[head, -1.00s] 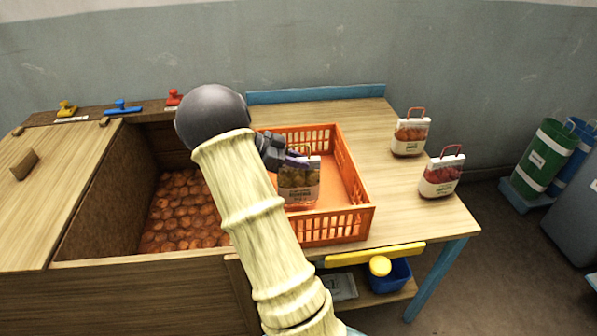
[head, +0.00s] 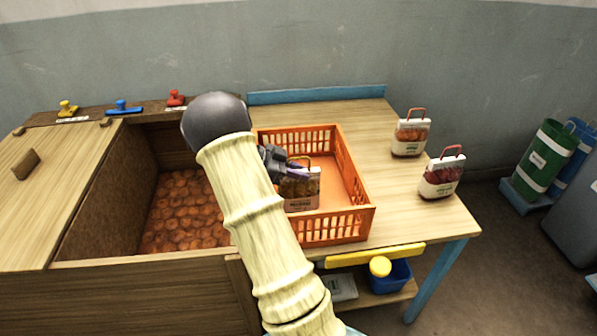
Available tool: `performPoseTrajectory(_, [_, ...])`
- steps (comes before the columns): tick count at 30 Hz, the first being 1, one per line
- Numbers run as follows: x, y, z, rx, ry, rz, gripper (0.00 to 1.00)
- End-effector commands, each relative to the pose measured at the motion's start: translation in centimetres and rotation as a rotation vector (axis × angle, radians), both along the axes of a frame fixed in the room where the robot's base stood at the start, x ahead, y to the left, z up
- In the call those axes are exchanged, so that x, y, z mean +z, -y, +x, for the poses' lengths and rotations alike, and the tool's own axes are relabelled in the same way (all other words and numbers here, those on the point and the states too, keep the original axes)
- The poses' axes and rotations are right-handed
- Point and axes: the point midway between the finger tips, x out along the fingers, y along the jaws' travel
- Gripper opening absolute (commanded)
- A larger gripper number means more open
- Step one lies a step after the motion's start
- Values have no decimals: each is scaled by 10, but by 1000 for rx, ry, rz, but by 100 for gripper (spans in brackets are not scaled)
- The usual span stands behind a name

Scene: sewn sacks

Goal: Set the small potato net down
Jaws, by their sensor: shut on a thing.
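The small potato net (head: 302,193) is a small bag with a white label band and a brownish loop handle. It is inside the orange crate (head: 357,222), upright near the crate's left side. My gripper (head: 297,170) is at the top of the net, shut on it at the handle. My arm hides the crate's left wall and part of the net's left side. I cannot tell whether the net's base touches the crate floor.
A wooden bin of potatoes (head: 180,212) is at left. The crate's right half is empty. Green (head: 546,158) and blue drums stand at far right.

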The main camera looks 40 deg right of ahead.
Motion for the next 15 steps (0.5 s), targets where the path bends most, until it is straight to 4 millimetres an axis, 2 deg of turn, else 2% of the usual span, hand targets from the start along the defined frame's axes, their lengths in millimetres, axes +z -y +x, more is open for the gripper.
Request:
performPoseTrajectory(2, [-2, 0, 0, 0, 1, -2, 0])
performPoseTrajectory(3, [-1, 0, 0, 0, 0, 0, 26])
performPoseTrajectory(5, [-1, 0, 0, 0, 0, 0, 38])
performPoseTrajectory(15, [0, 0, 0, 0, 0, 0, 40])
